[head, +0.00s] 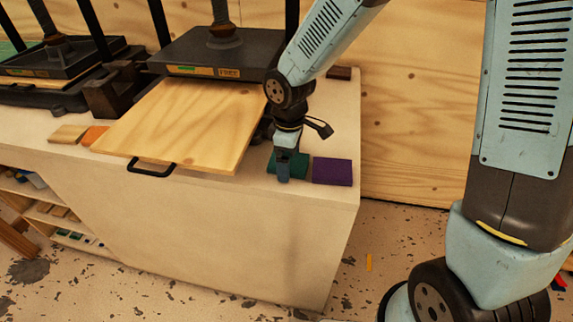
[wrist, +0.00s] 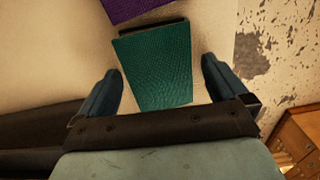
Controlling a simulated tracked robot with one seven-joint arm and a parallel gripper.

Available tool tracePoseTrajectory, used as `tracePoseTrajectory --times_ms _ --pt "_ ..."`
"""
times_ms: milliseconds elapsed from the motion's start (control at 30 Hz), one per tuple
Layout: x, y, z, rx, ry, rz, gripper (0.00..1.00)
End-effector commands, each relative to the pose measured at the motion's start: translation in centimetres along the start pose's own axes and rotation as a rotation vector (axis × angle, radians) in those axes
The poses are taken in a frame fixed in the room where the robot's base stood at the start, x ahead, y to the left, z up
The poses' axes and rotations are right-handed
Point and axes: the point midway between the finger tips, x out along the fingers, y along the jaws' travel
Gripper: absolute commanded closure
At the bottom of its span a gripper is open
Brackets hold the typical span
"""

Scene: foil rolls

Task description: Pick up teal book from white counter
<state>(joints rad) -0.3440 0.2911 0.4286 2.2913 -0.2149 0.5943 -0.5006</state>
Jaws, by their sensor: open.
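The teal book (wrist: 154,66) lies flat on the white counter (head: 275,240), close to the counter's front edge. In the head view the teal book (head: 301,166) is partly hidden behind my gripper (head: 284,177). In the wrist view my gripper (wrist: 163,80) is open, with one finger on each side of the book and a gap to both long sides. The near end of the book lies between the fingers. I cannot tell how high the fingertips are above the counter.
A purple book (head: 332,171) lies just right of the teal one; it also shows in the wrist view (wrist: 133,8). A wooden board with a black handle (head: 180,125) lies to the left, under a dark press (head: 205,55). Speckled floor (head: 390,265) lies beyond the counter's edge.

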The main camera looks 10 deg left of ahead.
Motion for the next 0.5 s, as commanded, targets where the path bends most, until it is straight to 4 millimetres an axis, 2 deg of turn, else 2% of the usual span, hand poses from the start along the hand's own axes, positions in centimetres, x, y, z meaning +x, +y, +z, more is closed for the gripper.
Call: tracePoseTrajectory --times_ms 133,500 --pt "-0.02 -0.01 -0.01 0.0 0.0 0.0 0.02" --pt "-0.04 -0.03 -0.02 -0.001 0.0 0.0 0.37"
